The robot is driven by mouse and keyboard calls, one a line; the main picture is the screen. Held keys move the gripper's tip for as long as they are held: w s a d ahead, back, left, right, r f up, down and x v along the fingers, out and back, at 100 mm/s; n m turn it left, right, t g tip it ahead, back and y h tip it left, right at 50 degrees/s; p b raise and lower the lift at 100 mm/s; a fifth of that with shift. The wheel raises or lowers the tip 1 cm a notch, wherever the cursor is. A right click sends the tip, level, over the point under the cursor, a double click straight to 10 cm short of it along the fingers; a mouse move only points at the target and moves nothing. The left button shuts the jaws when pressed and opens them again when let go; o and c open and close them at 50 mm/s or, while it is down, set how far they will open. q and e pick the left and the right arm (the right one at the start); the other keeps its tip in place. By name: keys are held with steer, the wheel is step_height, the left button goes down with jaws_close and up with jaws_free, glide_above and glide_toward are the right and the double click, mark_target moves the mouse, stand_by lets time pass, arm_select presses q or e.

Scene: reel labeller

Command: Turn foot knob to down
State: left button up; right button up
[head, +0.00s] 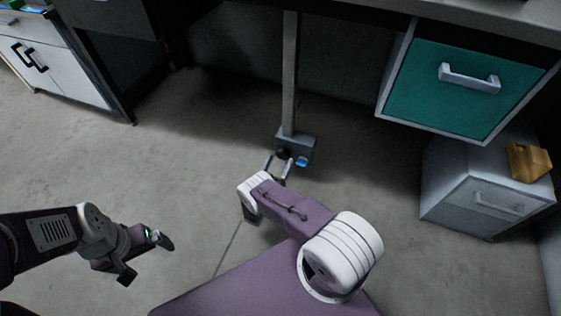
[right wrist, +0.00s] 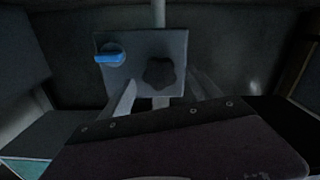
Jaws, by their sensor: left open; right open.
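A grey box (head: 297,144) sits at the foot of a metal post under the bench. It carries a dark knob (head: 284,153) and a small blue lever (head: 302,162). In the right wrist view the knob (right wrist: 160,73) is black and lobed, and the blue lever (right wrist: 110,57) lies nearly level beside it. My right gripper (head: 279,165) is open at the box, its fingers pointing toward the black knob, one on each side in the wrist view. Whether they touch it cannot be told. My left gripper (head: 149,259) is open and empty, above the floor at left.
The metal post (head: 290,75) rises from the box to the bench. A teal drawer (head: 455,90) hangs at right, above a grey cabinet (head: 470,190) with a tan block (head: 529,161) on it. A white cabinet (head: 55,65) stands at far left. The floor between is clear.

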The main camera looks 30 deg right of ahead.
mark_target(282, 156)
steer(key=b+x, duration=0.1)
steer(key=x, duration=0.1)
steer(key=shift+w+d+f, duration=0.15)
steer(key=shift+d, duration=0.1)
steer(key=shift+w+d, duration=0.2)
steer(key=c, duration=1.4)
arm_select(q)
steer(key=shift+f, duration=0.85)
arm_select(e)
steer(key=shift+o, duration=0.2)
steer(key=shift+n, duration=0.3)
